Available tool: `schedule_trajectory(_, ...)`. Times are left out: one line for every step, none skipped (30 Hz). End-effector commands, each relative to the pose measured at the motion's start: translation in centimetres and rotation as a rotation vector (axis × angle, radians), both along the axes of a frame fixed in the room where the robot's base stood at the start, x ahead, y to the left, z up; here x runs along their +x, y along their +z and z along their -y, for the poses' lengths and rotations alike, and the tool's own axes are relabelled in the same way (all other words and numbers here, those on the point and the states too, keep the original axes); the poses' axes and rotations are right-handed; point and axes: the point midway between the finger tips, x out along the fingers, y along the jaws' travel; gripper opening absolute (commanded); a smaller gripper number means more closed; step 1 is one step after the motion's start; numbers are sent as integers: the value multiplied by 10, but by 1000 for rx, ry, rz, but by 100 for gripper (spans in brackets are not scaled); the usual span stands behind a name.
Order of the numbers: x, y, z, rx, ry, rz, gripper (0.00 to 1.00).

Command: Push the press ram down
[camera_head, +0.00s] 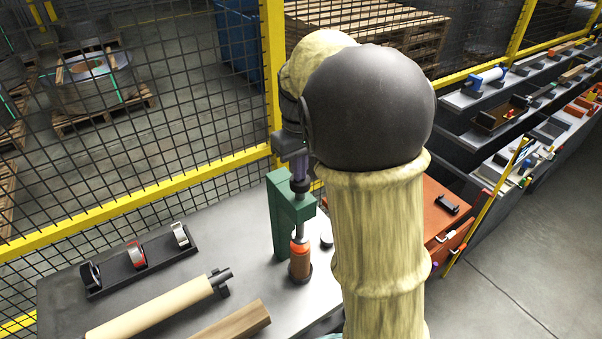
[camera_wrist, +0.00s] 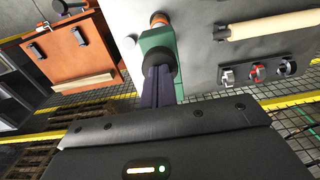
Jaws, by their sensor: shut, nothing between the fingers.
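The press has a green frame (camera_head: 283,215) standing on the grey bench. A black knob tops its ram (camera_head: 300,187), and the ram's rod passes down through the green arm. Under it stands a brown cylinder with an orange top (camera_head: 299,265). My gripper (camera_head: 300,178) is shut and empty, pointing down right above the knob. In the wrist view the shut fingers of my gripper (camera_wrist: 158,70) overlap the black knob (camera_wrist: 162,58), with the green frame (camera_wrist: 158,38) behind. I cannot tell whether the fingertips touch the knob. My arm hides part of the bench to the right.
On the bench (camera_head: 235,231) lie a black rack with several rings (camera_head: 136,257), a long tan roll (camera_head: 150,308) and a wooden block (camera_head: 232,322). A yellow-framed mesh fence (camera_head: 150,185) runs behind. An orange cabinet (camera_head: 445,212) stands to the right.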

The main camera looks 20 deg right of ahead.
Motion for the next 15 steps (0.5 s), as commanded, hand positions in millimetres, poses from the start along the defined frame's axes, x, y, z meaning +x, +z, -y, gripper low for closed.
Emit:
schedule_trajectory(0, 4, 0, 0, 0, -1, 0)
schedule_trajectory(0, 5, 0, 0, 0, -1, 0)
schedule_trajectory(0, 7, 0, 0, 0, -1, 0)
schedule_trajectory(0, 8, 0, 0, 0, 0, 0)
schedule_trajectory(0, 9, 0, 0, 0, 0, 0)
schedule_trajectory(0, 10, 0, 0, 0, 0, 0)
schedule_trajectory(0, 11, 0, 0, 0, 0, 0)
schedule_trajectory(0, 11, 0, 0, 0, 0, 0)
schedule_trajectory(0, 11, 0, 0, 0, 0, 0)
schedule_trajectory(0, 11, 0, 0, 0, 0, 0)
schedule_trajectory(0, 11, 0, 0, 0, 0, 0)
schedule_trajectory(0, 11, 0, 0, 0, 1, 0)
schedule_trajectory(0, 11, 0, 0, 0, 1, 0)
schedule_trajectory(0, 11, 0, 0, 0, 1, 0)
schedule_trajectory(0, 11, 0, 0, 0, 1, 0)
